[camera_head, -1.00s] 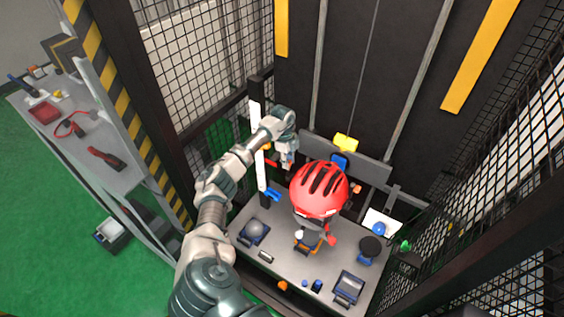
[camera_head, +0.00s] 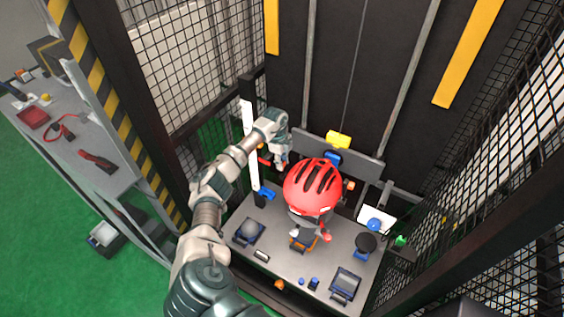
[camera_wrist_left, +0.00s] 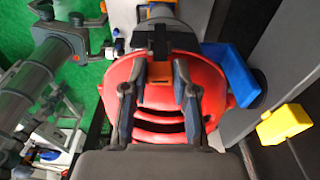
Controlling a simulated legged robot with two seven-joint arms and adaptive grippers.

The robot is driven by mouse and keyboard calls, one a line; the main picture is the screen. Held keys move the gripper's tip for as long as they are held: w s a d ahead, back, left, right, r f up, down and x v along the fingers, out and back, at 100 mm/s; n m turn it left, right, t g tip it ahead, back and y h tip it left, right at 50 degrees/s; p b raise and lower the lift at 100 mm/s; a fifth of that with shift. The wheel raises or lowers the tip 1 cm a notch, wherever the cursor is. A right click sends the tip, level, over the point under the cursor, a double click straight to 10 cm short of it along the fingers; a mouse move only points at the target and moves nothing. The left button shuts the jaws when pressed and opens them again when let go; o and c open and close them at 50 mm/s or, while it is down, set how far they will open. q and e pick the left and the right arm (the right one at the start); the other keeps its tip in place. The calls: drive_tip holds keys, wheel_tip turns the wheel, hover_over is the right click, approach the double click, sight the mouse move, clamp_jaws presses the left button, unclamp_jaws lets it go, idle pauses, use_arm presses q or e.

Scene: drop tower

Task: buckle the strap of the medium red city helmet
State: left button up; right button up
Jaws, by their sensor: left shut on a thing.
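The red city helmet (camera_head: 313,186) with dark vent slots sits on a grey head form (camera_head: 305,222) on the bench. It also fills the middle of the left wrist view (camera_wrist_left: 160,128). My left gripper (camera_head: 281,162) is just left of the helmet, at its side. The buckle and the grip itself are too small to make out. My right gripper is in neither view.
The bench (camera_head: 265,222) also holds a dark grey device (camera_head: 345,284), a round black-topped item (camera_head: 366,242) and small blue parts. A white upright (camera_head: 250,148) stands behind my left forearm. Mesh fencing (camera_head: 480,200) closes the right side. A yellow block (camera_head: 339,140) is behind the helmet.

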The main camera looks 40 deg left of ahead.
use_arm(q)
drive_tip(key=shift+f, duration=0.15)
drive_tip(key=shift+f, duration=0.3)
drive_tip(key=shift+f+b, duration=0.3)
drive_tip(key=shift+f, duration=0.95)
drive_tip(key=shift+f, duration=0.1)
drive_tip(key=o, duration=0.9)
drive_tip(key=shift+c, duration=0.2)
drive_tip(key=shift+a+r, duration=0.1)
drive_tip(key=shift+r, duration=0.15)
wheel_tip(320, 180, up, 11)
drive_tip(key=a, duration=0.1)
drive_tip(key=shift+s+a+r, duration=0.15)
drive_tip(key=shift+s+a, duration=0.05)
